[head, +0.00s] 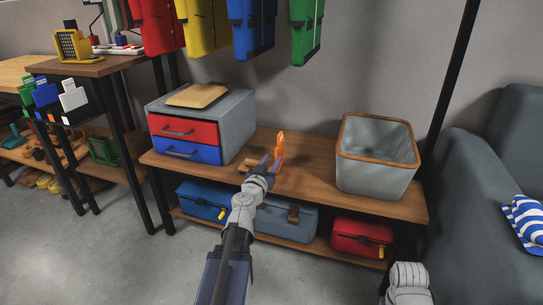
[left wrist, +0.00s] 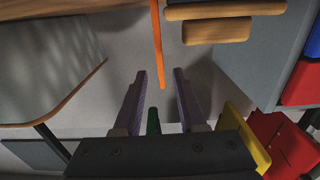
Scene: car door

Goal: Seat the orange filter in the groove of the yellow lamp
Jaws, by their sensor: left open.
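The orange filter (head: 280,147) stands on edge on the wooden bench, just past my left gripper (head: 268,163). In the left wrist view the filter (left wrist: 157,40) shows as a thin orange strip. Its end lies between the two fingertips of my left gripper (left wrist: 160,75), with a gap on each side. The left gripper is open; I cannot tell how deep the filter is between the fingers. A yellow box-like thing with a dark grille, likely the yellow lamp (head: 72,46), stands on the table at the far left. I cannot make out its groove.
Tan wooden pieces (left wrist: 225,11) lie beside the filter. A drawer box (head: 232,124) stands left on the bench (head: 312,160), a grey bin (head: 376,172) right. Coloured garments (head: 253,30) hang above. Tool boxes (head: 287,222) fill the lower shelf. A sofa (head: 480,180) stands right.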

